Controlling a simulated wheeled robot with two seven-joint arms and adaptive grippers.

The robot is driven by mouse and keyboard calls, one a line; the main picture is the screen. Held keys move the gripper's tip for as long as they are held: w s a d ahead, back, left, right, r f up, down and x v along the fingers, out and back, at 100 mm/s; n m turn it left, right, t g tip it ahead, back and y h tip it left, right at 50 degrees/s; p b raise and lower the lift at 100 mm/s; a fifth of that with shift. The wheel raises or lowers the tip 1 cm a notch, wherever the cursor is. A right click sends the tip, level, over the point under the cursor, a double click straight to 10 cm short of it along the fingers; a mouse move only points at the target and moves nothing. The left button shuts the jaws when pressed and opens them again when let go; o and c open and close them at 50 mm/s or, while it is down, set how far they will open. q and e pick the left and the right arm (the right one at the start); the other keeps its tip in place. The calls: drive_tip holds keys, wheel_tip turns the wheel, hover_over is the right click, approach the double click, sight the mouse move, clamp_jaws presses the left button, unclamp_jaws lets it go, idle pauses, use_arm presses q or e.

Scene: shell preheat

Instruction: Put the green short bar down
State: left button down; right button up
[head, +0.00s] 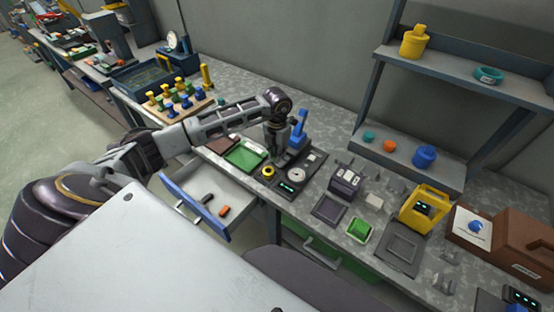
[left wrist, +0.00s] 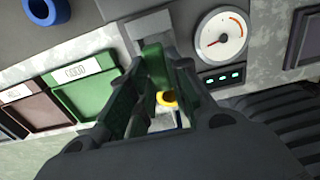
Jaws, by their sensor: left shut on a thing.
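My left gripper (head: 277,150) hangs over the bench beside a dark device with a round dial (head: 297,174). In the left wrist view my left gripper (left wrist: 152,100) is shut on the green short bar (left wrist: 156,66), which shows between the fingers. The bar's far end lies in front of a grey block (left wrist: 150,30) on the device; I cannot tell whether they touch. The dial also shows in the left wrist view (left wrist: 221,34), right of the bar. The bar is hidden in the head view. My right gripper is not in view.
A green tray (head: 245,158) and a dark red tray (head: 221,145) lie left of the device. An open drawer (head: 197,217) below holds a dark bar (head: 207,198) and an orange bar (head: 223,210). A blue upright piece (head: 298,128) stands behind the gripper.

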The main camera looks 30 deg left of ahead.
use_arm(q)
drive_tip(key=shift+f, duration=1.8)
drive_tip(key=shift+f, duration=0.2)
drive_tip(key=c, duration=1.3)
unclamp_jaws()
drive_tip(key=shift+r, duration=0.1)
